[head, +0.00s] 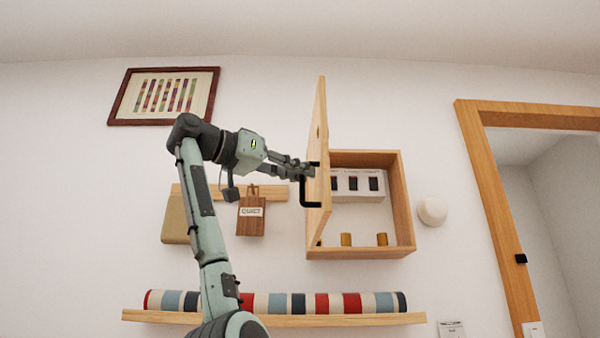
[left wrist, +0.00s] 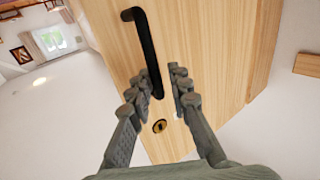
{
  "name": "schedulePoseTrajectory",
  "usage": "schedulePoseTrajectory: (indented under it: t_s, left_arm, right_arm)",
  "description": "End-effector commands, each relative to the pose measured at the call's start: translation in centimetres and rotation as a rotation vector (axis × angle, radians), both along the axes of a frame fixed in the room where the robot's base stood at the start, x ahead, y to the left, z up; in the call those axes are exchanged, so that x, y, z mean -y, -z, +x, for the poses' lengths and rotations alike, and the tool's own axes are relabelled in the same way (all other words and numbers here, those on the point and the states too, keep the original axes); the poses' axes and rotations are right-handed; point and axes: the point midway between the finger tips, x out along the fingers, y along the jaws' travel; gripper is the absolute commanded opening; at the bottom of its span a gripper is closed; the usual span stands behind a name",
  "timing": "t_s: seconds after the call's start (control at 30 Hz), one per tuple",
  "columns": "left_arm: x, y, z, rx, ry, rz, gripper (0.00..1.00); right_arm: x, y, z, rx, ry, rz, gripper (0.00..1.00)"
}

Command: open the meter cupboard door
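The meter cupboard (head: 402,205) is a wooden box on the wall. Its wooden door (head: 321,190) stands open, swung well out on the box's left side. A black bar handle (head: 309,205) is on the door's left-facing face. In the left wrist view the handle (left wrist: 143,40) runs down beside the left finger, above a round brass lock (left wrist: 160,126). My left gripper (head: 311,171) is at the door by the handle; its fingers (left wrist: 165,78) are apart with bare wood showing between them. Whether a finger touches the handle is unclear. My right gripper is out of view.
Inside the cupboard are a white unit (head: 357,186) with dark switches and two brass-coloured cylinders (head: 346,239). Below runs a shelf (head: 280,320) with a striped roll (head: 275,302). A hanging sign (head: 251,212) is left of the door; a wooden doorway (head: 490,200) is at right.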

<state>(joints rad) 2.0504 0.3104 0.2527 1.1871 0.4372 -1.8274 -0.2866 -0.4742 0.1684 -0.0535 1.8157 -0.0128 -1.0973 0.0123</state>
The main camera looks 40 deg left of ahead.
Motion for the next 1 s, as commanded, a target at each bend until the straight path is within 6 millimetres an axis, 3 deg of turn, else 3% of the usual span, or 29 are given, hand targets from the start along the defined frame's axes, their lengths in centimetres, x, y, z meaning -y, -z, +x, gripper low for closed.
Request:
schedulePoseTrajectory:
  t_s: [0.17,0.5,0.7,1.0]
  left_arm:
    - [-0.9,-0.1,-2.5,0.005,-0.003,-0.001,0.18]
    - [-3.0,0.0,-9.4,0.002,-0.004,0.0,0.18]
    - [-3.4,0.0,-11.0,0.002,-0.003,0.002,0.18]
    - [-3.3,0.0,-11.3,0.0,0.001,0.001,0.18]
  right_arm:
    - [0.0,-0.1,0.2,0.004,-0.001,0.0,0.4]
    - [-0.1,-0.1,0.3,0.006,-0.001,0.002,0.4]
    - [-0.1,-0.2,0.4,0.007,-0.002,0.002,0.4]
    - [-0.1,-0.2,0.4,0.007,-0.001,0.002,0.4]
